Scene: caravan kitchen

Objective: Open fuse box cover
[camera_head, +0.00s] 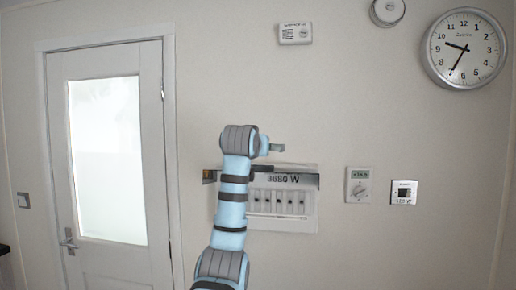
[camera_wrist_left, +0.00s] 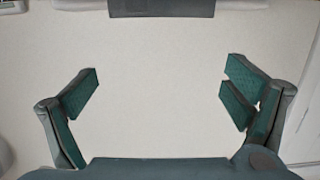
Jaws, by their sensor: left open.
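The white fuse box (camera_head: 283,222) is on the wall right of the door, marked "3680 W", with a row of dark switches showing. A grey flap-like cover (camera_head: 308,179) runs along its top; the arm hides the left side. I cannot tell how far the cover is raised. My left gripper (camera_head: 277,148) appears just above the box in the head view. In the left wrist view my left gripper (camera_wrist_left: 160,80) is open with nothing between its fingers. A dark grey panel (camera_wrist_left: 160,9), probably the cover, lies beyond the fingertips at the top edge. My right gripper is not in view.
A thermostat (camera_head: 359,185) and a small display panel (camera_head: 404,192) are right of the fuse box. Above are a white label box (camera_head: 295,33), a round detector (camera_head: 387,11) and a clock (camera_head: 464,48). A door (camera_head: 108,170) is at left. The wall between is bare.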

